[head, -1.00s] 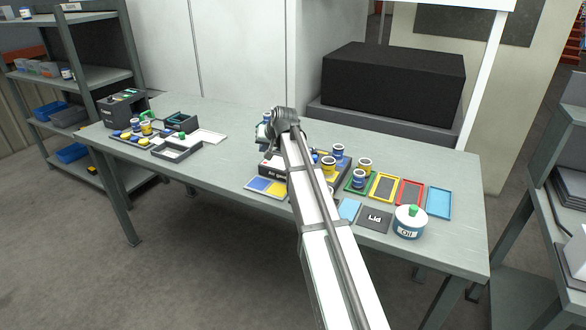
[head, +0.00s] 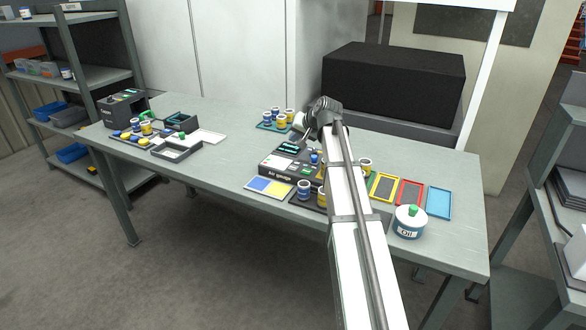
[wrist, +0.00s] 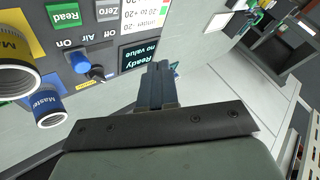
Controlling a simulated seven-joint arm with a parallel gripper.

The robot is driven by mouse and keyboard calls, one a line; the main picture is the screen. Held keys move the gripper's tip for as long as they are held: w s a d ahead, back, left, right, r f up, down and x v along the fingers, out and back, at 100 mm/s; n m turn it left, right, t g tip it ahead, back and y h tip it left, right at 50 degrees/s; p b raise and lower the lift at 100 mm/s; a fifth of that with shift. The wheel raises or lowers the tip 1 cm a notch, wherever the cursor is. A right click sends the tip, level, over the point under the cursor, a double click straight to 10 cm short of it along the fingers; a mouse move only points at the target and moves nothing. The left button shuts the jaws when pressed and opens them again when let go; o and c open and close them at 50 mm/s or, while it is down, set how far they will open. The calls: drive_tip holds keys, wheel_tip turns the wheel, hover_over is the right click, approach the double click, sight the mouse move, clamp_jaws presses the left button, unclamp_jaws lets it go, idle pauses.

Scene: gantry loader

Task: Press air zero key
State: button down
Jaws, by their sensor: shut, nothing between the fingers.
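The air gauge unit (head: 275,168) stands mid-table in the head view, partly hidden behind my arm. In the wrist view its dark panel carries a grey key marked Zero (wrist: 105,12), cut by the top edge. Beside it is a green key marked Read (wrist: 62,15). A blue knob (wrist: 80,62) sits by the words Air, On and Off. The display (wrist: 138,55) reads "Ready no value". My gripper (wrist: 157,72) is shut and empty, its tips near the display and apart from the Zero key.
Blue and yellow master pieces (wrist: 45,105) stand close to the panel. A teal tray (head: 268,126) with several pieces is behind the unit. Colored frames (head: 411,192) and an oil jar (head: 409,222) lie to the right. The table between the left-hand trays and the unit is clear.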

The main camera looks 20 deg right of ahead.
sight(295, 168)
drive_tip(key=shift+f, duration=4.35)
drive_tip(key=shift+f, duration=0.8)
drive_tip(key=shift+r, duration=0.8)
drive_tip(key=shift+r, duration=0.1)
drive_tip(key=shift+r, duration=2.4)
